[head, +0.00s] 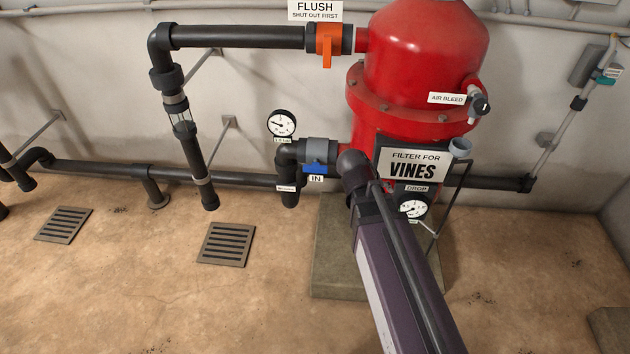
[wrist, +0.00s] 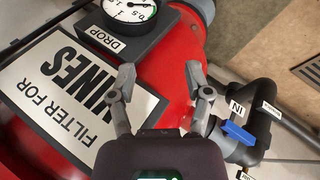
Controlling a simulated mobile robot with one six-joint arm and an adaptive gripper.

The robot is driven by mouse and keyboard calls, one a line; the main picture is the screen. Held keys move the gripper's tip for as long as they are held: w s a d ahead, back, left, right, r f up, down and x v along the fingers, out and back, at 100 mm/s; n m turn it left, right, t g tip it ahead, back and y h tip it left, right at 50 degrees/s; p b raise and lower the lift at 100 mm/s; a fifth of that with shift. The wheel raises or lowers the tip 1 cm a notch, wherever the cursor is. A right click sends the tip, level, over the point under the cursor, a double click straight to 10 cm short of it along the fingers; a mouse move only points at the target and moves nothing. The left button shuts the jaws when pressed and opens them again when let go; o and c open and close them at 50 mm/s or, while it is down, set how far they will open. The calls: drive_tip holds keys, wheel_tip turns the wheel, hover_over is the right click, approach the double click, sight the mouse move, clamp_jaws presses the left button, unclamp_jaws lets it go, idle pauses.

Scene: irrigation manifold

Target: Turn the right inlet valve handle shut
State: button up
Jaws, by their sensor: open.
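A blue valve handle (head: 315,167) sits on the dark inlet pipe at the left of the red filter, above a label reading IN. It is the only inlet handle I see. The blue handle (wrist: 238,132) also shows at the lower right of the wrist view, outside the fingers. I cannot tell its exact angle to the pipe. My gripper (wrist: 160,76) is open and empty, its two grey fingers spread over the red filter body, apart from the handle. In the head view my own arm hides the fingers.
The red filter (head: 420,65) has a FILTER FOR VINES sign (head: 412,164) and a drop gauge (head: 412,208). A pressure gauge (head: 282,123) stands above the inlet elbow. An orange flush handle (head: 327,46) is higher up. Open floor lies left, with two drain grates.

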drive_tip(key=w+a+f+n+t+h+b, duration=0.35)
drive_tip(key=w+a+f+t+b, duration=0.3)
drive_tip(key=a+b, duration=0.5)
drive_tip(key=n+t+y+b, duration=0.2)
drive_tip(key=n+t+b, duration=0.4)
drive_tip(key=b, duration=0.7)
approach(313, 171)
drive_tip(key=s, duration=0.2)
drive_tip(key=shift+s+a+f+p, duration=0.2)
drive_tip(key=shift+a+p, duration=0.1)
drive_tip(key=shift+a, duration=0.2)
drive_tip(key=shift+w+d, duration=0.1)
drive_tip(key=shift+w, duration=0.05)
drive_tip(key=shift+x, duration=6.75)
drive_tip(key=shift+r, duration=0.2)
clamp_jaws()
